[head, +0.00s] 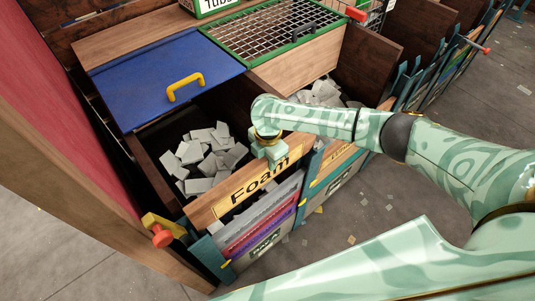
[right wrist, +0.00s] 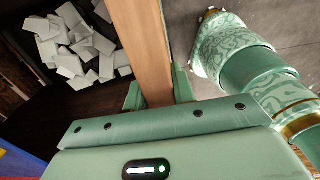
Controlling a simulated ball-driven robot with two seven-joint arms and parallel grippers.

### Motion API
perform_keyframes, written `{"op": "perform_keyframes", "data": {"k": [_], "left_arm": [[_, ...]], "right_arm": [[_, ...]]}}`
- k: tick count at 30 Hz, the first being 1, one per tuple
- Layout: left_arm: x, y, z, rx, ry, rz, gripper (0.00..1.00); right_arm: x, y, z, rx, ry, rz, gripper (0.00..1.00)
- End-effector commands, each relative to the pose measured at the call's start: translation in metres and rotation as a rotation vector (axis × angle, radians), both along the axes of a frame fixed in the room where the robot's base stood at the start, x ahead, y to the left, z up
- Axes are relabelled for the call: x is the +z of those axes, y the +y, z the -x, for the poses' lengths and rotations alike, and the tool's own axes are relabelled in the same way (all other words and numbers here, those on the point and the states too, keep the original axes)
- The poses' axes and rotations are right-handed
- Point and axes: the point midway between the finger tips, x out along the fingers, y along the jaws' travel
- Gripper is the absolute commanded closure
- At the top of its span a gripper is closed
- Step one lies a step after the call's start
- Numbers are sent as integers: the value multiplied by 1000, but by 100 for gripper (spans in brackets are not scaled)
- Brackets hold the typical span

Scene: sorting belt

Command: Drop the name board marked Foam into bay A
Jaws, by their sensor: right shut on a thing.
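The name board marked Foam (head: 258,181) is a wooden plank with a yellow label and black lettering. It stands on edge, slightly tilted in the picture, across the front of the left bay. My right gripper (head: 271,158) is shut on its upper edge. In the right wrist view the board (right wrist: 142,40) runs between the two fingers (right wrist: 158,92). A plate that appears to read BAY A (head: 265,243) is on the front below. Whether the board sits fully in its slots is hidden from me. My left gripper is out of view.
Grey scraps (head: 205,157) lie in the left bay, partly under a blue lid (head: 160,75) with a yellow handle. A neighbouring bay holds more scraps (head: 322,93) beside a green-framed mesh (head: 275,32). A red-tipped yellow lever (head: 160,233) sits at the left front corner.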

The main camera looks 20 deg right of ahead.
Motion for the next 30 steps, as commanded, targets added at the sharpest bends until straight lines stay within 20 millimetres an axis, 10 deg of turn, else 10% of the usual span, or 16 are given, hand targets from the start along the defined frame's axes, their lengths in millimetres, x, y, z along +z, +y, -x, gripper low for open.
{"op": "perform_keyframes", "data": {"k": [21,30], "left_arm": [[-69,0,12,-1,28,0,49],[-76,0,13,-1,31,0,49]], "right_arm": [[-111,1,0,-1,1,-3,100],[-124,1,-1,-1,-2,-3,100]]}}
